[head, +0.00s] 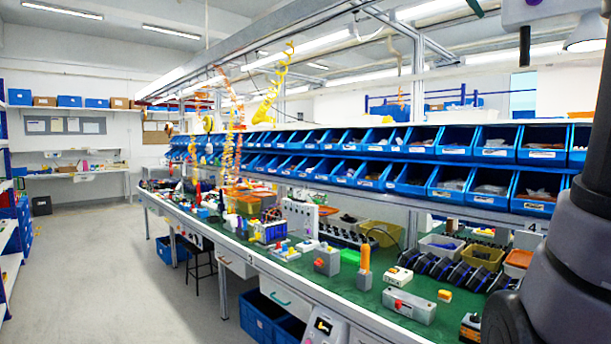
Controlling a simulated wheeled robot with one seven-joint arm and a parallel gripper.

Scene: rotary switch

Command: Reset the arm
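A pale box (324,328) with a black face and a small yellow handle, which looks like a rotary switch, stands at the bottom of the head view by the bench's front edge. The box is cut off by the picture's lower border. Dark and grey links of my arm (570,250) fill the right edge. I cannot make out my gripper or its fingers in this view.
A long green-topped workbench (345,290) is crowded with a grey box with a red button (408,305), an orange-handled tool (365,258) and other parts. Blue bins (490,185) line the shelves above it. The floor (110,270) at the left is clear.

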